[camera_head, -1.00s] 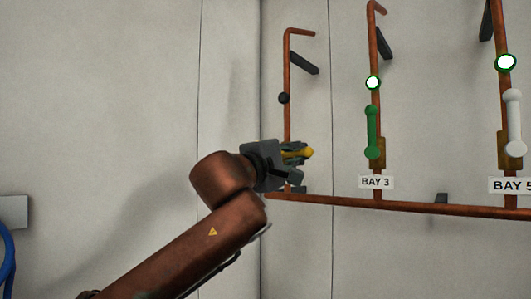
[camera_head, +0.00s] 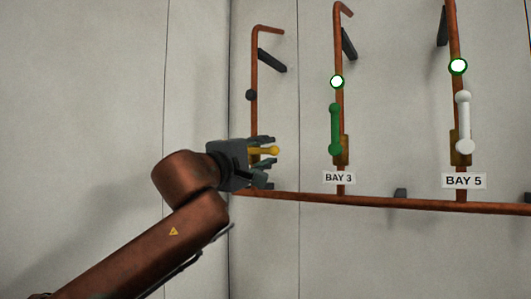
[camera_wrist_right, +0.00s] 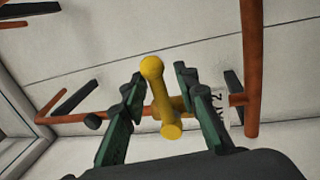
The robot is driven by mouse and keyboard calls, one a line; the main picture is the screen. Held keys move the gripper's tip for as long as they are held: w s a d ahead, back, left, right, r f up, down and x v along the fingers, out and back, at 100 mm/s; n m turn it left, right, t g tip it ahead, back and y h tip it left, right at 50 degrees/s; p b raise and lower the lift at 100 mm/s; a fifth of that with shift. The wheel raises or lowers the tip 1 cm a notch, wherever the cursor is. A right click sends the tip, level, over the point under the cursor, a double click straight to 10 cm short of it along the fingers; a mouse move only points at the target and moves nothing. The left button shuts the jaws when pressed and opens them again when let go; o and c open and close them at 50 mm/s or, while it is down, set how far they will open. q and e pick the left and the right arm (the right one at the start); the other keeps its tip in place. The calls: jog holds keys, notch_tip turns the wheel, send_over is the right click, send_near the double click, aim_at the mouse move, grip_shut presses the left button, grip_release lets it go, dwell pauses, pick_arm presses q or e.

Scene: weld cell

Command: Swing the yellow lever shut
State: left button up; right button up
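The yellow lever (camera_head: 263,151) lies about level across the leftmost riser pipe, its round knob pointing right. In the right wrist view the lever (camera_wrist_right: 158,92) stands between the fingers of my right gripper (camera_wrist_right: 164,92), with a visible gap on each side. My right gripper (camera_head: 265,161) is open around the lever, one finger above it and one below. The gripper body hides the lever's pivot end in the head view. The round lamp (camera_head: 251,95) above this lever is dark. My left gripper is in neither view.
To the right, a green lever (camera_head: 335,129) at BAY 3 and a white lever (camera_head: 463,122) at BAY 5 stand upright under lit lamps. A copper rail (camera_head: 390,204) runs below the risers. The wall left of my arm is clear.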

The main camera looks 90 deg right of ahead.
jog(key=shift+w, duration=0.15)
jog(key=v, duration=1.2)
dwell(0.4)
